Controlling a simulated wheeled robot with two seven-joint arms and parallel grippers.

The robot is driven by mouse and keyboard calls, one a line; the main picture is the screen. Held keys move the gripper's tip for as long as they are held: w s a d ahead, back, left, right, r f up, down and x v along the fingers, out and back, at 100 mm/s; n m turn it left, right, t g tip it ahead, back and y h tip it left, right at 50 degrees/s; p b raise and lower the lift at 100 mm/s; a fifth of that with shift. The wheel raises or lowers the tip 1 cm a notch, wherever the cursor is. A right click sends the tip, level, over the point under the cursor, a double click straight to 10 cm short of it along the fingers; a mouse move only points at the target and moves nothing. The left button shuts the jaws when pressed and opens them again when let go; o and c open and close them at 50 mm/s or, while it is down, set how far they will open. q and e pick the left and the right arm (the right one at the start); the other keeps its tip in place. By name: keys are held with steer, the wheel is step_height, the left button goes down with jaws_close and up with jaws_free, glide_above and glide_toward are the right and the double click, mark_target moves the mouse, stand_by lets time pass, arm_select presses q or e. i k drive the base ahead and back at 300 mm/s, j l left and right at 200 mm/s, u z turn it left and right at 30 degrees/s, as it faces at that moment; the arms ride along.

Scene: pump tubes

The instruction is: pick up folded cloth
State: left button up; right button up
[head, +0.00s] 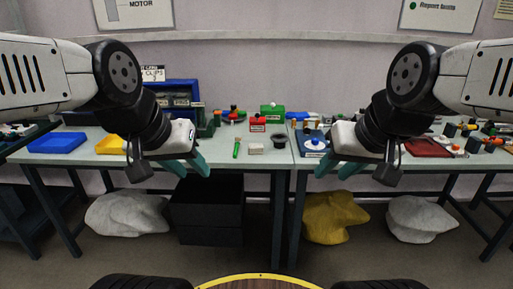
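A small pale, flat-looking item (256,148) lies on the near part of the table, left of the table seam. It looks like the folded cloth, but it is too small to be sure. My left gripper (188,166) hangs to its left, in front of the table edge, with its teal fingers apart and nothing seen between them. My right gripper (338,168) hangs to its right, also with teal fingers apart and seemingly empty. Neither gripper touches the pale item.
A green tube (237,148) lies left of the pale item and a black round cup (278,140) stands right of it. A blue tray (313,142) is further right. Behind are a green box (272,111) and a red box (257,124). A blue bin (58,142) sits far left.

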mark_target(254, 149)
steer(key=i+j+z, duration=0.2)
steer(key=i, duration=0.2)
steer(key=i+z, duration=0.15)
steer(key=i, duration=0.25)
steer(key=i+j+z, duration=0.2)
steer(key=i+j, duration=0.05)
steer(key=i, duration=0.1)
